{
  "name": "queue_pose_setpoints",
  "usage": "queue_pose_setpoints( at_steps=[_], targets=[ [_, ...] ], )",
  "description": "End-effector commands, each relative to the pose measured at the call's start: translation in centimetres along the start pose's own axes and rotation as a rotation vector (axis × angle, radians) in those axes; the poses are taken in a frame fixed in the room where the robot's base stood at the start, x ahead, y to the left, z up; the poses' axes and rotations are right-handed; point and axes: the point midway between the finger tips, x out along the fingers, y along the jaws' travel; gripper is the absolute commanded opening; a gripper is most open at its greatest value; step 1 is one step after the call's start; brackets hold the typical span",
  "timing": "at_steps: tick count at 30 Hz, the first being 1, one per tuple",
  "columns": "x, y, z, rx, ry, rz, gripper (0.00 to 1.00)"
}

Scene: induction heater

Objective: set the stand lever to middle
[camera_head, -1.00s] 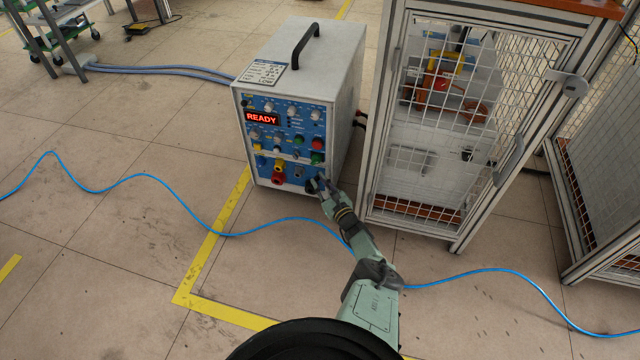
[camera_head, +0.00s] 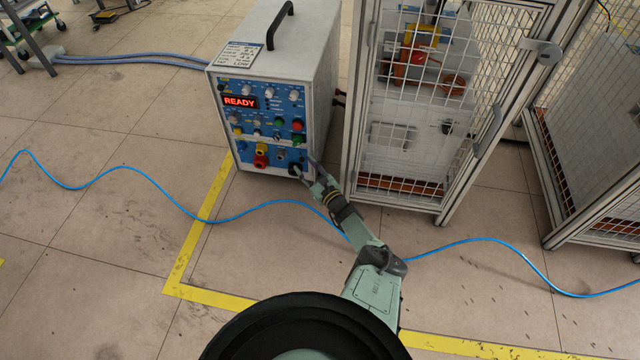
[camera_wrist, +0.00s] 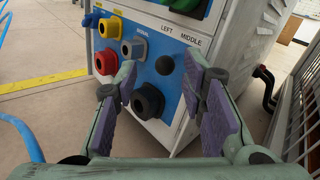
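The stand lever shows in the wrist view as a black ball knob (camera_wrist: 165,65) on the blue panel of the heater cabinet (camera_head: 275,75). It is below the printed words LEFT and MIDDLE; the knob sits nearer to under LEFT. Its exact setting is hard to tell. My gripper (camera_wrist: 162,68) is open, its purple-padded fingers on either side of the knob in that picture, with no clear contact. In the head view my gripper (camera_head: 308,173) is at the panel's lower right corner, and the lever is too small to make out there.
A large black round fitting (camera_wrist: 148,102) is just below the knob. Red, blue and yellow connectors (camera_wrist: 106,62) are to its left. A mesh cage (camera_head: 425,110) stands close on the right of the cabinet. A blue cable (camera_head: 275,203) crosses the floor.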

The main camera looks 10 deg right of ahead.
Motion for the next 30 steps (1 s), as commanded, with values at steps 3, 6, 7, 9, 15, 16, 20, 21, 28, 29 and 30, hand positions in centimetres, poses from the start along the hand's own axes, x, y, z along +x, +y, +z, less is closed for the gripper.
queue_pose_setpoints(
  at_steps=[3,6,7,9,15,16,20,21,28,29,30],
  targets=[
    [-1.4,0.0,0.1,0.003,-0.002,-0.004,0.38],
    [-2.8,-0.1,0.1,0.002,-0.001,-0.004,0.38],
    [-3.2,-0.1,0.1,0.003,-0.001,-0.005,0.38],
    [-4.2,0.0,0.1,0.003,-0.001,-0.005,0.38],
    [-7.2,0.0,0.1,0.002,-0.001,-0.004,0.38],
    [-7.6,0.0,0.1,0.002,-0.001,-0.003,0.38],
    [-9.0,0.1,0.1,0.000,-0.001,-0.001,0.38],
    [-9.3,0.1,0.1,0.000,-0.001,-0.002,0.38],
    [-10.0,0.1,0.1,0.001,0.000,-0.001,0.38],
    [-10.0,0.1,0.1,0.001,-0.001,-0.001,0.38],
    [-10.0,0.1,0.1,0.001,0.000,-0.001,0.38]
  ],
)
